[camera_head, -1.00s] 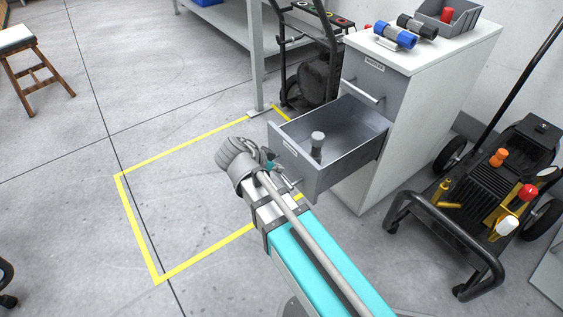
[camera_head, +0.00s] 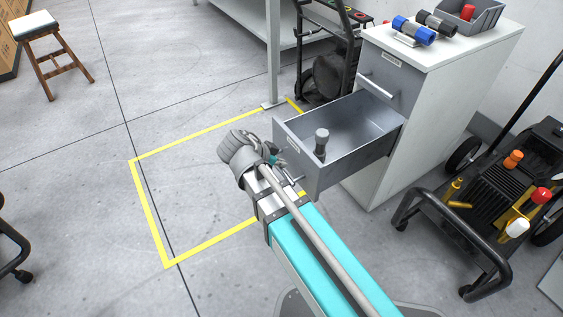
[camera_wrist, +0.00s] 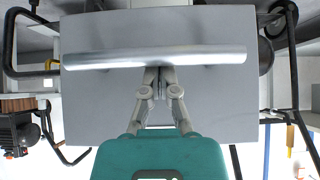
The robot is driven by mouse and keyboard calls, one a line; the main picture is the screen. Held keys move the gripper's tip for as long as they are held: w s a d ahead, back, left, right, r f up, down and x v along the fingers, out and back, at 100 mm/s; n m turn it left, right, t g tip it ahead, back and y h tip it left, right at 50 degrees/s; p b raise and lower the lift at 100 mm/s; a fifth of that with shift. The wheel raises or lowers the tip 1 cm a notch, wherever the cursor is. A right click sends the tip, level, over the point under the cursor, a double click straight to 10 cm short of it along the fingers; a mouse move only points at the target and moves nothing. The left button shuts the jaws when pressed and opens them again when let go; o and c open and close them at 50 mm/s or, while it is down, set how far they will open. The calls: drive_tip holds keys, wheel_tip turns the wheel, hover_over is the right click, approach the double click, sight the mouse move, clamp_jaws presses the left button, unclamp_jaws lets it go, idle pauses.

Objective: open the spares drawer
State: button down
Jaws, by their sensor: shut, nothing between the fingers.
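The open lower drawer (camera_head: 349,172) of the white cabinet is pulled well out in the head view. It is grey, with a small label on its front too small to read, and a grey upright cylinder (camera_head: 321,141) stands inside. In the wrist view the drawer front (camera_wrist: 160,25) fills the upper middle, with a silver bar handle (camera_wrist: 205,57) across it. My gripper (camera_wrist: 160,76) is shut at the middle of the handle, its tips at the bar's edge. Nothing shows gripped between the fingers. In the head view my wrist partly hides the gripper and handle.
The white cabinet (camera_head: 440,95) has a shut upper drawer (camera_head: 388,82); blue and black cylinders and a grey bin (camera_head: 470,22) are on top. A black wheeled machine (camera_head: 500,200) stands right. Open floor with yellow tape (camera_head: 147,205) lies left.

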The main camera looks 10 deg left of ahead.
drive_tip(key=p+v, duration=0.7)
drive_tip(key=v, duration=0.3)
drive_tip(key=shift+a+f, duration=0.1)
drive_tip(key=shift+f, duration=0.05)
idle(0.6)
